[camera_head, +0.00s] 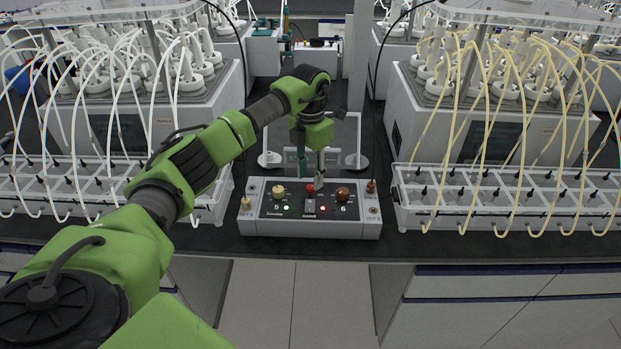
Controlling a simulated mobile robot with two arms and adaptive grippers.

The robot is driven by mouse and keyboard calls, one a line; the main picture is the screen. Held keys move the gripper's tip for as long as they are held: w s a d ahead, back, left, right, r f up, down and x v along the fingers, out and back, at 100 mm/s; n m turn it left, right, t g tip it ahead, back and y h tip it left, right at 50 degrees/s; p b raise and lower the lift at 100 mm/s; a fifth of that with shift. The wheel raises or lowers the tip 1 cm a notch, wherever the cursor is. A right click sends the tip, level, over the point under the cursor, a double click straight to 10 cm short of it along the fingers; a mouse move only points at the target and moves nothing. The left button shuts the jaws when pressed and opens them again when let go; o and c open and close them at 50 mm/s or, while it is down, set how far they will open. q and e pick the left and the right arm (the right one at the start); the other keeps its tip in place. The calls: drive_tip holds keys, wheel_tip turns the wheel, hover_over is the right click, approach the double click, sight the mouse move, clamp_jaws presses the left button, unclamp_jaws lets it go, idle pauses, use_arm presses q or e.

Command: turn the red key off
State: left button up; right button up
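A pale grey control box (310,228) stands on the dark bench at the middle of the view. A small red key or knob (310,187) shows at the back middle of its dark panel. My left gripper (319,182) points down just over the panel, beside the red key and slightly to its right. The fingertips are small and seen nearly edge-on, so I cannot tell whether they are open, shut or touching the key. My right gripper is not in view.
Tube-filled racks (510,200) flank the box on both sides, with reactor units behind.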

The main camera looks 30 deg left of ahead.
sight(311, 186)
use_arm(q)
drive_tip(key=shift+f, duration=1.55)
drive_tip(key=shift+c, duration=0.4)
clamp_jaws()
